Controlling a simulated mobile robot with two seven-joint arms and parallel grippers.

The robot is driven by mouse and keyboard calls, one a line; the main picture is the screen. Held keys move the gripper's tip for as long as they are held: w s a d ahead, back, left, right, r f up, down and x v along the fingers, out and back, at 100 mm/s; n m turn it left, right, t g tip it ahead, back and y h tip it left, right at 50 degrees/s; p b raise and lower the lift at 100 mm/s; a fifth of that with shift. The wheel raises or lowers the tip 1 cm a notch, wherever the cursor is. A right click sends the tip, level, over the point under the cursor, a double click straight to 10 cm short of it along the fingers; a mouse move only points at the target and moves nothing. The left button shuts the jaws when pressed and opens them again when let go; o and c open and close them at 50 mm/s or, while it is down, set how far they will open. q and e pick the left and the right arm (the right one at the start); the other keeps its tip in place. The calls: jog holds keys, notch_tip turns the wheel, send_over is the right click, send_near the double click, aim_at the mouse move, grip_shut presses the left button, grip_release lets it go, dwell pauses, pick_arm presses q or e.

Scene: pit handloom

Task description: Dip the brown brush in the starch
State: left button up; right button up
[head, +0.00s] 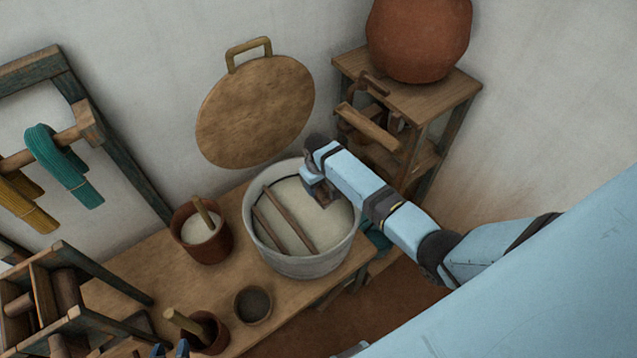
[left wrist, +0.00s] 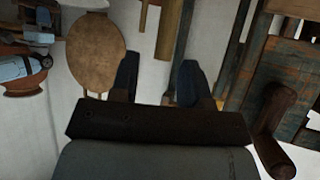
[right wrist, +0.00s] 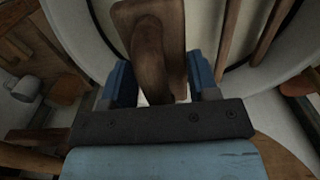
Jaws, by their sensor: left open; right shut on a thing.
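My right gripper (head: 312,180) is over the right back part of a pale tub (head: 300,266) of whitish starch (head: 330,212). It is shut on the brown brush (right wrist: 153,35), whose handle sits between the fingers in the right wrist view. The brush's block shows partly under the gripper in the head view (head: 323,194). Its underside is hidden, so I cannot tell whether it touches the starch. My left gripper (head: 169,350) is at the bottom edge of the head view. It is open and empty in the left wrist view (left wrist: 156,82).
Two wooden sticks (head: 290,220) lie across the tub. A brown pot (head: 203,245) with white contents and a stick, a small bowl (head: 253,305) and another pot (head: 205,335) share the bench. A round board (head: 255,110) leans on the wall. A shelf (head: 440,95) stands right.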

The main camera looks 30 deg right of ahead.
notch_tip(320, 180, down, 4)
jog(key=shift+r+b, duration=0.2)
jog(key=shift+b, duration=0.65)
notch_tip(320, 180, down, 2)
jog(key=shift+f+b, duration=0.25)
jog(key=shift+b, duration=0.4)
pick_arm(q)
jog(key=shift+d+f+b, duration=0.2)
jog(key=shift+f+b, duration=1.15)
jog(key=shift+f, duration=1.55)
pick_arm(e)
jog(key=shift+w+f, duration=0.1)
jog(key=shift+f, duration=2.25)
pick_arm(q)
jog(key=shift+r, duration=0.1)
pick_arm(e)
notch_tip(320, 180, up, 11)
jog(key=p, duration=1.1)
jog(key=shift+f, duration=0.15)
jog(key=shift+r+p, duration=0.6)
jog(key=shift+r, duration=0.25)
notch_tip(320, 180, up, 2)
jog(key=shift+r, duration=0.3)
pick_arm(q)
notch_tip(320, 180, up, 11)
jog(key=a, duration=0.1)
jog(key=shift+w+n, duration=0.15)
jog(key=shift+n, duration=0.15)
